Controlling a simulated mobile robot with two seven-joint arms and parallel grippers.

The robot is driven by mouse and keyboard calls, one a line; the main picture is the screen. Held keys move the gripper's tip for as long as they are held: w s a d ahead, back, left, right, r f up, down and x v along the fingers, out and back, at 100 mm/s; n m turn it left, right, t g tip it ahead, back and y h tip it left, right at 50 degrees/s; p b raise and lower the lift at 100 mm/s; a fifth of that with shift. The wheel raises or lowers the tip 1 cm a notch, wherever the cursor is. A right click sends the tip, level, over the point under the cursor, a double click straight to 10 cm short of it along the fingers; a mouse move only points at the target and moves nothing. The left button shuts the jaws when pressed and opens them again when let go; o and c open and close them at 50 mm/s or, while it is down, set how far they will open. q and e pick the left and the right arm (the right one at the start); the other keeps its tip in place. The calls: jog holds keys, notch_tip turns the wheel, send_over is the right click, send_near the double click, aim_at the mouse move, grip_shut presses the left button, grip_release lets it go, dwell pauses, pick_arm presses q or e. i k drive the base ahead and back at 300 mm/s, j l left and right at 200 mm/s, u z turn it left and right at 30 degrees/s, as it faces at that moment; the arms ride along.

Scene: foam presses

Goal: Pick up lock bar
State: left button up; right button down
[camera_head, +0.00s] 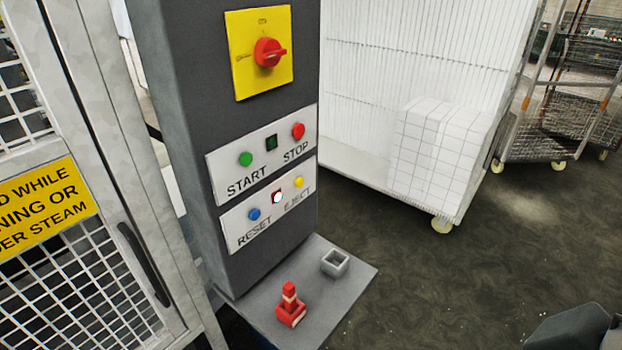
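A small red piece with a white band (290,303) stands upright on the grey shelf (345,292) at the foot of the control column. It has a wider red base and looks like the lock bar. Behind it and to its right on the same shelf is an empty grey square holder (335,263). Neither gripper's fingers show. A dark rounded part at the bottom right corner looks like a piece of my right arm, well to the right of the shelf.
The grey column (190,130) carries a red rotary switch (269,52) on a yellow plate and START, STOP, RESET and EJECT buttons. A mesh gate (90,270) with a dark handle stands left. A white wheeled cart (405,200) stands behind. The floor right of the shelf is clear.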

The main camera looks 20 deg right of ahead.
aim_at(289, 290)
jog(key=j+z, duration=0.1)
jog(key=z, duration=0.4)
jog(key=l+u, duration=0.5)
jog(key=l, duration=0.25)
jog(key=i, duration=0.35)
jog(key=i+l+u, duration=0.1)
jog(key=l+u, duration=0.4)
jog(key=l, duration=0.15)
jog(key=l+u, duration=0.5)
jog(key=l, duration=0.1)
